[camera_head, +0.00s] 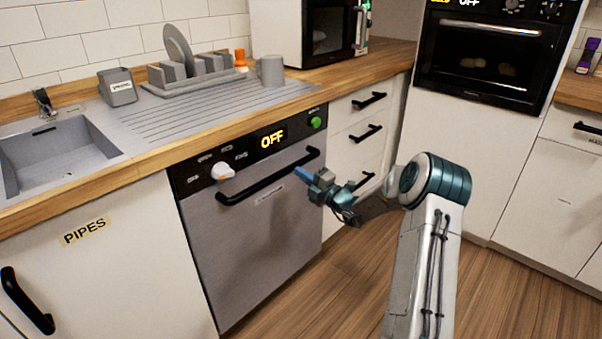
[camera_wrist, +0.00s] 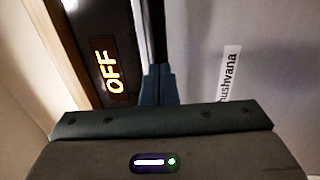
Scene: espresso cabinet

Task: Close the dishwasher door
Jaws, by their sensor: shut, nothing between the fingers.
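The dishwasher door (camera_head: 255,230) is a grey metal front with a black control panel (camera_head: 243,154) on top and a long black bar handle (camera_head: 268,177). It stands upright, roughly in line with the cabinet fronts; I cannot tell whether it is fully latched. My gripper (camera_head: 303,174) is shut and empty, its blue fingertips at the right part of the handle. In the wrist view the fingertips (camera_wrist: 158,82) lie close in front of the door (camera_wrist: 210,50), beside the lit OFF display (camera_wrist: 108,72). Whether they touch the handle or door is unclear.
A wooden counter (camera_head: 215,128) runs above, with a sink (camera_head: 55,150) at left and a dish rack (camera_head: 190,75). Closed drawers (camera_head: 365,130) stand right of the dishwasher, and an oven (camera_head: 495,55) farther right. The wooden floor (camera_head: 300,300) in front is clear.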

